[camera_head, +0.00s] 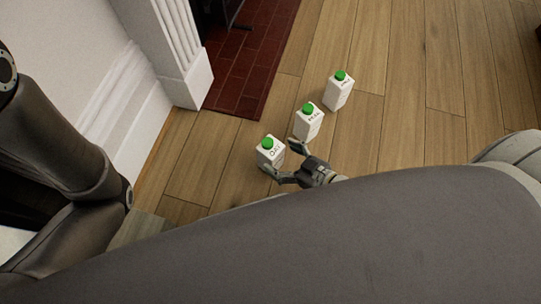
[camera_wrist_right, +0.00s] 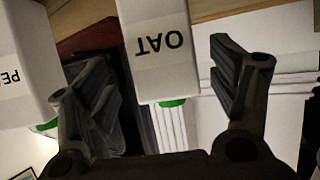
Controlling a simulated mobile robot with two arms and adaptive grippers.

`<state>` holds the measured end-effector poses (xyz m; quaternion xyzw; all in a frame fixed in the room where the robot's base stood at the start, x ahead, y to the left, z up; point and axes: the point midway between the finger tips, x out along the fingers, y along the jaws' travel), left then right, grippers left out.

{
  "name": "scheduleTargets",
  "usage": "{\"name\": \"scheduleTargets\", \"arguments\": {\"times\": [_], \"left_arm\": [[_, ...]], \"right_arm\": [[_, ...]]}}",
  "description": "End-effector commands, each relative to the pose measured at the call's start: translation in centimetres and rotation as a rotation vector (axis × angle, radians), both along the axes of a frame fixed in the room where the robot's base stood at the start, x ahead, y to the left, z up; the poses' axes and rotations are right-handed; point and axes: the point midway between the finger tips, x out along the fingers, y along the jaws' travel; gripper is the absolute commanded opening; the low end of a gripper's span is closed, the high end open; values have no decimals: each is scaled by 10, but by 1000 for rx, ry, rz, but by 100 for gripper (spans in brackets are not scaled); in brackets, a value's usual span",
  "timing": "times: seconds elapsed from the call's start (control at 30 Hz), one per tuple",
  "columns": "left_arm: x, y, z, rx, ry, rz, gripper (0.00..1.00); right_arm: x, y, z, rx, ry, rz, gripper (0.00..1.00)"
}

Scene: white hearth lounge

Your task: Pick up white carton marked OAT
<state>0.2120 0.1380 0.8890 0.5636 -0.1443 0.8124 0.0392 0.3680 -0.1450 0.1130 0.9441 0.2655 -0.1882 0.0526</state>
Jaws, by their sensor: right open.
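The white carton marked OAT (camera_head: 269,152) stands upright on the wood floor, nearest of the cartons, with a green cap. In the right wrist view the OAT carton (camera_wrist_right: 158,52) appears upside down, in front of and between the two spread fingers. My right gripper (camera_head: 285,160) is open at the carton's right and near side; the head view does not show clearly whether a finger touches it. The right gripper (camera_wrist_right: 165,85) holds nothing. At the left edge, parts of my left arm show, but its gripper is out of view.
A second white carton (camera_head: 308,123) with a green cap stands just behind and right of OAT, close to my right gripper. A third carton (camera_head: 339,91) stands farther back. A white fireplace pillar (camera_head: 187,79) and red brick hearth (camera_head: 250,62) lie beyond. The floor at right is clear.

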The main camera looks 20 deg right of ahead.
Motion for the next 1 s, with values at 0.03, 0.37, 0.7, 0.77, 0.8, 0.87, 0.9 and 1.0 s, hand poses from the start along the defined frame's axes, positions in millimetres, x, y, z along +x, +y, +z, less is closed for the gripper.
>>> {"name": "scheduleTargets", "arguments": {"times": [0.03, 0.37, 0.7, 0.77, 0.8, 0.87, 0.9, 1.0], "left_arm": [[0, 0, -5, 0, -1, 0, 34], [-1, 0, -32, 0, -2, 0, 34], [-1, 0, -35, 0, -3, 0, 34], [-1, 0, -35, 0, -3, 0, 34], [-1, 0, -35, 0, -3, 0, 34], [-1, 0, -35, 0, -3, 0, 34], [-1, 0, -35, 0, -3, 0, 34], [-1, 0, -35, 0, -2, 0, 34]], "right_arm": [[3, 2, -3, 0, -2, 2, 80], [29, 22, -20, 0, -4, 2, 80], [37, 27, -22, -1, 0, 0, 80], [37, 27, -22, -1, 0, 0, 80], [37, 27, -22, -1, 0, 0, 79], [37, 27, -22, 0, 0, 0, 71], [37, 27, -22, 0, 0, 0, 66], [37, 27, -22, 0, 0, 0, 53]]}}
